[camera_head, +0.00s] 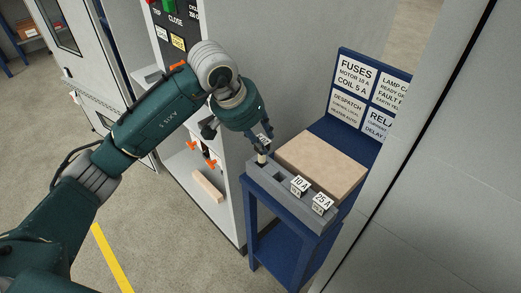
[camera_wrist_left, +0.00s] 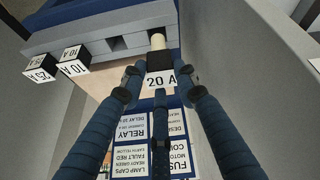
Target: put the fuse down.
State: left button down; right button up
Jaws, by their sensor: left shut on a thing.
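My left gripper (camera_head: 261,138) is shut on a fuse with a black cap and a white 20 A label (camera_wrist_left: 160,80). The fuse's pale body (camera_wrist_left: 158,41) points down at the near-left end of the grey fuse rack (camera_head: 254,173). In the left wrist view the fuse's end meets the rack (camera_wrist_left: 100,28) at its right end; I cannot tell how deep it sits in a slot. The 10 A fuse (camera_head: 299,185) and the 25 A fuse (camera_head: 322,203) stand in the rack. An empty slot shows between the held fuse and the 10 A fuse. My right gripper is not in view.
The rack is on a blue stand (camera_head: 251,218) with a tan block (camera_head: 322,158) behind it. A sign board (camera_head: 356,76) rises at the back. Grey cabinets stand left and right. An orange-handled panel (camera_head: 207,155) is left of the stand.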

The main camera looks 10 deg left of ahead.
aim_at(260, 152)
pick_arm(q)
jog(key=shift+f, duration=0.8)
jog(key=shift+f+p, duration=0.3)
jog(key=shift+f, duration=1.55)
jog(key=c, duration=1.3)
grip_release()
jog(key=shift+s+a+r, duration=0.1)
jog(key=shift+r, duration=0.2)
jog(key=b+v, duration=0.1)
jog(key=v, duration=1)
jog(key=shift+r+b, duration=0.25)
jog(key=shift+b, duration=0.05)
